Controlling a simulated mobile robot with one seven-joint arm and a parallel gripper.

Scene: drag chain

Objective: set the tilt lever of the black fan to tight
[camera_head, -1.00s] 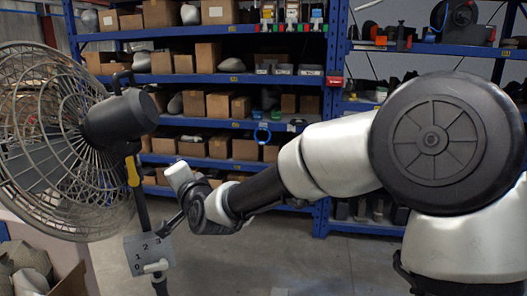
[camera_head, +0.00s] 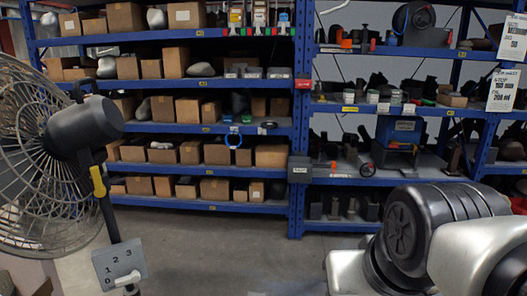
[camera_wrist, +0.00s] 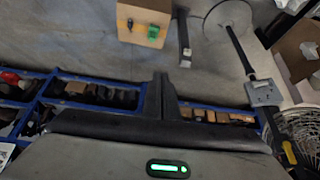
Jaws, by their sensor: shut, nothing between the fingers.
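The black fan (camera_head: 82,125) stands at the left of the head view, its wire cage cut by the picture edge. Its yellow tilt lever (camera_head: 98,181) hangs down beside the pole, just below the dark motor housing, slightly slanted. The lever also shows at the lower right of the wrist view (camera_wrist: 289,152). A grey control box (camera_head: 120,264) marked 0 to 3, with a pale knob, sits lower on the pole. My gripper (camera_wrist: 164,78) is shut and empty in the wrist view, apart from the fan and left of the lever. It is outside the head view.
Blue shelves (camera_head: 165,87) with cardboard boxes line the back. The grey floor (camera_head: 220,255) between fan and shelves is clear. In the wrist view, a cardboard box (camera_wrist: 140,32) with a green item and the fan's round base (camera_wrist: 229,18) appear at the top.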

